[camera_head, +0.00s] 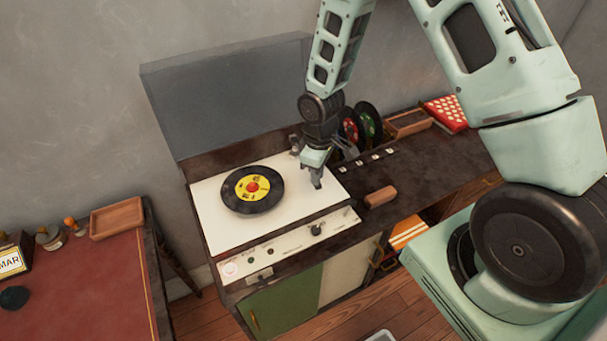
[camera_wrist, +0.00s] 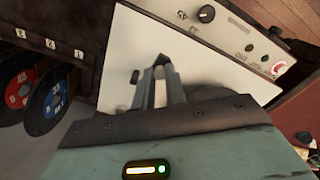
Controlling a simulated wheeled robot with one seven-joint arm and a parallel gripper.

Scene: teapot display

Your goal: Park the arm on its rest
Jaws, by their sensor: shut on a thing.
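The record player's white deck (camera_head: 215,222) carries a black record with a yellow label and red centre (camera_head: 250,188). My gripper (camera_head: 317,183) is low over the deck's right side, to the right of the record. In the wrist view, my gripper's fingers (camera_wrist: 162,64) are closed together over the white deck (camera_wrist: 125,45). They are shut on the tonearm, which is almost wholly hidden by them. A small dark piece (camera_wrist: 135,77) on the deck shows beside the fingers; I cannot tell whether it is the rest. A dark fitting (camera_head: 295,144) stands at the deck's back right.
A raised clear lid (camera_head: 225,95) stands behind the deck. Upright records (camera_head: 368,120) stand in a rack to the right. A wooden block (camera_head: 381,197) lies on the cabinet top. The front panel has a knob (camera_head: 316,230). A red-topped table (camera_head: 85,275) stands at left.

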